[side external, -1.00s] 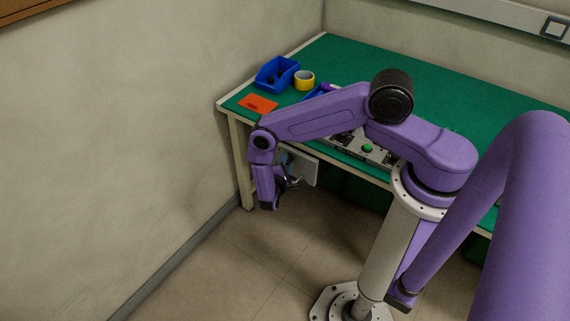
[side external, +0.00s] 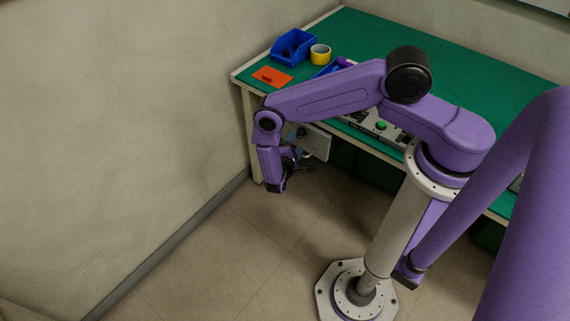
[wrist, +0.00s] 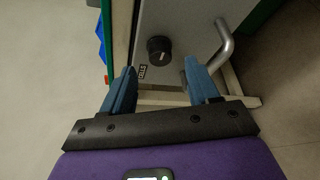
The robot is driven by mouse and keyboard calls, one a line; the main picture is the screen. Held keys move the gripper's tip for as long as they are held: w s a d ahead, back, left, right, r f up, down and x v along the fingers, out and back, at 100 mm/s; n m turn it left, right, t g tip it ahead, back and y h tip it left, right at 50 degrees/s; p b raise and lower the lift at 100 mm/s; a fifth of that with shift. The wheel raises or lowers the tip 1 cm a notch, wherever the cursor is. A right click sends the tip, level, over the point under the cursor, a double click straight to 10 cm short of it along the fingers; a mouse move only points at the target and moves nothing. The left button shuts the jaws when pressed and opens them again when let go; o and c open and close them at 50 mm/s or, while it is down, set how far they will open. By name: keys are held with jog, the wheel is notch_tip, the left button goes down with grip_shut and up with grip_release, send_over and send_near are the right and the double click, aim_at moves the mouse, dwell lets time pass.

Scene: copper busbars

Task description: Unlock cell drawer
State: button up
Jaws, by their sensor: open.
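The cell drawer (wrist: 185,20) shows a light grey front in the wrist view. It carries a round black lock knob (wrist: 159,49) with a pale mark and a small dark label beside it. A bent metal handle (wrist: 222,45) is to the right of the knob. My gripper (wrist: 166,78) is open and empty, with its two blue fingers on either side below the knob and apart from it. In the side view the drawer (side external: 318,143) hangs under the bench's left end, partly hidden by my gripper (side external: 298,163) and arm.
The green-topped bench (side external: 470,80) stands over the drawer. On it are a blue bin (side external: 293,47), yellow tape roll (side external: 320,54), orange card (side external: 272,77) and a panel with a green button (side external: 381,125). A bench leg (side external: 250,125) and wall are left; the floor in front is clear.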

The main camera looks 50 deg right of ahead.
jog(key=v, duration=1.3)
jog(key=shift+a, duration=0.2)
jog(key=shift+s+r, duration=0.1)
jog(key=shift+s, duration=0.05)
jog(key=s+a+r+g+y, duration=0.1)
jog(key=a+r+g+y, duration=0.2)
jog(key=r, duration=0.8)
jog(key=s+a+r+g+y, duration=0.1)
jog(key=a+r+y, duration=0.25)
jog(key=r, duration=0.85)
jog(key=s+d+r+n+y, duration=0.2)
jog(key=s+r+y, duration=0.2)
jog(key=s+r, duration=0.3)
jog(key=s+d+r+n+g+y, duration=0.1)
jog(key=s+d+r+y, duration=0.2)
jog(key=s, duration=1)
notch_tip(320, 180, up, 5)
jog(key=shift+n+y, duration=0.4)
jog(key=shift+y, duration=0.65)
